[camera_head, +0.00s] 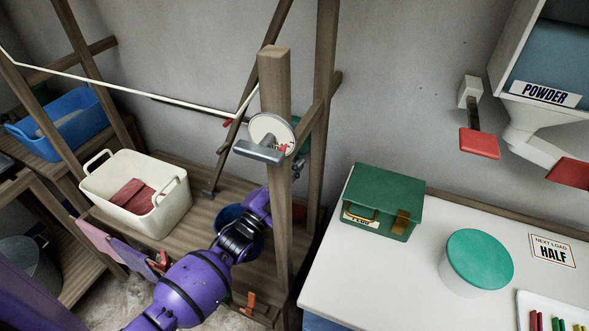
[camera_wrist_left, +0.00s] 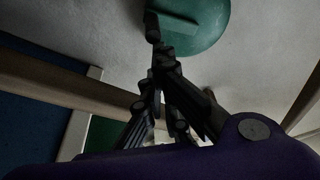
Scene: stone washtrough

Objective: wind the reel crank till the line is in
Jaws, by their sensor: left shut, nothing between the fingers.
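The reel (camera_head: 271,130) is a pale disc near the top of a wooden post (camera_head: 274,78). A grey crank bar (camera_head: 258,153) lies across its front. A white line (camera_head: 130,83) runs from the upper left to the reel, still stretched across the room. My left arm rises from the bottom, and its gripper (camera_head: 297,168) is largely hidden by the post, below the reel. In the left wrist view its dark fingers (camera_wrist_left: 153,32) are shut and empty, their tips beside a green round part (camera_wrist_left: 200,30) with a bar across it. Whether they touch it I cannot tell. My right gripper is out of view.
A cream basket (camera_head: 174,215) with red cloth and a blue tub (camera_head: 62,130) stand on wooden racks at left. A green box (camera_head: 383,200) and a green-lidded tub (camera_head: 478,262) stand on the white counter (camera_head: 350,270) at right. A powder dispenser (camera_head: 530,115) hangs above.

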